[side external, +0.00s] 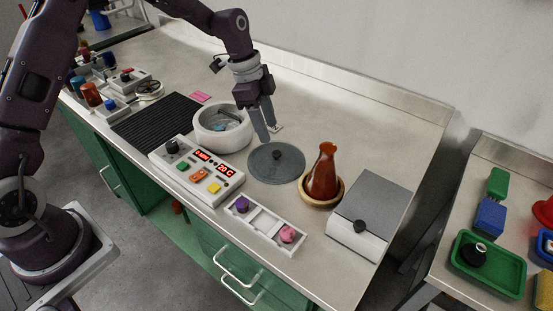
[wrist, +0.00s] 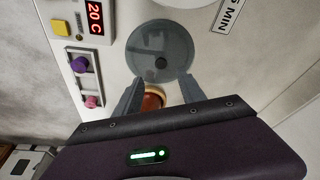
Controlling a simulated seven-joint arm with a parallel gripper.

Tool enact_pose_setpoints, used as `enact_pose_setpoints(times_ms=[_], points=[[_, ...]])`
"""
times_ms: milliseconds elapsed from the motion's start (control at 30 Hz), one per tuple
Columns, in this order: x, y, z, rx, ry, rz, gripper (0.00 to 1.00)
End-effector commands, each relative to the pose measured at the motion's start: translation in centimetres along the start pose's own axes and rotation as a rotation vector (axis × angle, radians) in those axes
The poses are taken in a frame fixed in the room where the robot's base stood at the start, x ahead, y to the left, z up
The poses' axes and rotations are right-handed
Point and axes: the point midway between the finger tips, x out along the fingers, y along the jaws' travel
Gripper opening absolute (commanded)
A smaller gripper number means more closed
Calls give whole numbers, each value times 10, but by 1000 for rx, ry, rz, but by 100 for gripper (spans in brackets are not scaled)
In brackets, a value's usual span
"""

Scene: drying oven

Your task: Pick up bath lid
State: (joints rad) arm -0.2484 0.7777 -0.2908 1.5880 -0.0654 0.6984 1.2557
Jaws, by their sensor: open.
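The bath lid (side external: 263,170) is a dark grey disc with a black knob, lying flat on the bench right of the round white bath (side external: 205,138). The lid also shows in the wrist view (wrist: 148,45), upper middle, with its knob in the centre. My gripper (side external: 271,136) is open and empty, above the bench near the lid's far edge, apart from the knob. In the wrist view its two fingers (wrist: 160,90) point up towards the lid's lower edge. The bath stands uncovered with something grey-blue inside.
A red-brown flask (side external: 323,172) in a wooden ring stands close right of the lid. A control panel (side external: 180,168) with a red display and a white tray (side external: 262,222) with purple and pink knobs lie in front. A grey-topped box (side external: 370,205) is at right.

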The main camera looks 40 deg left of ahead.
Motion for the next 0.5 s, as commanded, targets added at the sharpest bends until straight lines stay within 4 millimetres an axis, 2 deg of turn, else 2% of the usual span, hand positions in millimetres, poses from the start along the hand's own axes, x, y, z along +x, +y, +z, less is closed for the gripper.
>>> enact_pose_setpoints(times_ms=[267,400,500], points=[[40,-3,0,21,7,13,47],[68,-2,0,18,7,13,47],[79,-2,0,20,7,12,47]])
